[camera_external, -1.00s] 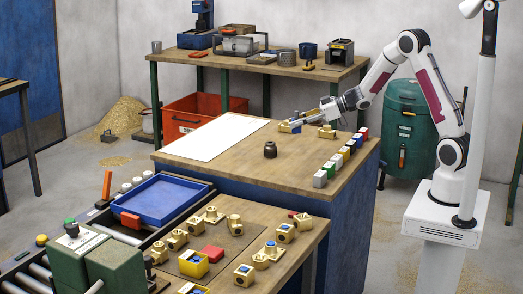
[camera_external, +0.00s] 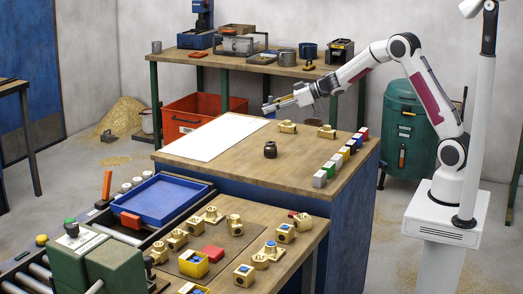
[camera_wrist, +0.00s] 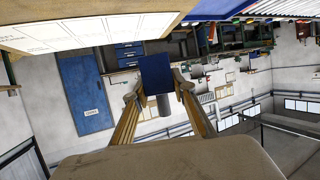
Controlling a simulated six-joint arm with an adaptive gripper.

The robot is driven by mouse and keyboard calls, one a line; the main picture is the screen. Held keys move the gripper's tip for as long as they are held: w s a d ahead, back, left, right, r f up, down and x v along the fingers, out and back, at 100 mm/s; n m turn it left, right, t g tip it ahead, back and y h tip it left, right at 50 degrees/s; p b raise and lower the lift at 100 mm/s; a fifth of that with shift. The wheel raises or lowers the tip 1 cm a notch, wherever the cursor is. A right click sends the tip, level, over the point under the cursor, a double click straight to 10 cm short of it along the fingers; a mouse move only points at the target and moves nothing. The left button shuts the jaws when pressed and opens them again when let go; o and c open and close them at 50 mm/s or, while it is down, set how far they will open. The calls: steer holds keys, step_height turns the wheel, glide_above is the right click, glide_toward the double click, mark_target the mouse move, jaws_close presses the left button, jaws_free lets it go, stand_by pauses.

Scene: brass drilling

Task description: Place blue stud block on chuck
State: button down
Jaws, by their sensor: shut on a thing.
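My gripper (camera_external: 268,106) is raised above the back part of the wooden workbench and points left, nearly level. In the wrist view its two fingers (camera_wrist: 157,95) are shut on the blue stud block (camera_wrist: 157,75), which has a blue square face and a grey round stud below it. The chuck (camera_external: 270,150) is a dark brown stepped cylinder standing upright on the bench, apart from and below my gripper. Its top carries nothing that I can see.
Two brass fittings (camera_external: 287,127) (camera_external: 326,131) lie on the bench behind the chuck. A row of coloured blocks (camera_external: 341,157) stands along the right edge. A white sheet (camera_external: 212,137) covers the left side. The bench around the chuck is clear.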

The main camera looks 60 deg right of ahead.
stand_by(0.3)
glide_above(271, 143)
steer(key=shift+w+d+f, duration=0.1)
steer(key=shift+w+f, duration=0.05)
steer(key=shift+f, duration=1.35)
steer(key=shift+w+d+f, duration=0.1)
steer(key=shift+f, duration=1.4)
steer(key=shift+f, duration=1.9)
steer(key=c, duration=1.7)
jaws_free()
steer(key=shift+f, duration=0.2)
steer(key=shift+s+r, duration=0.1)
steer(key=shift+r, duration=0.1)
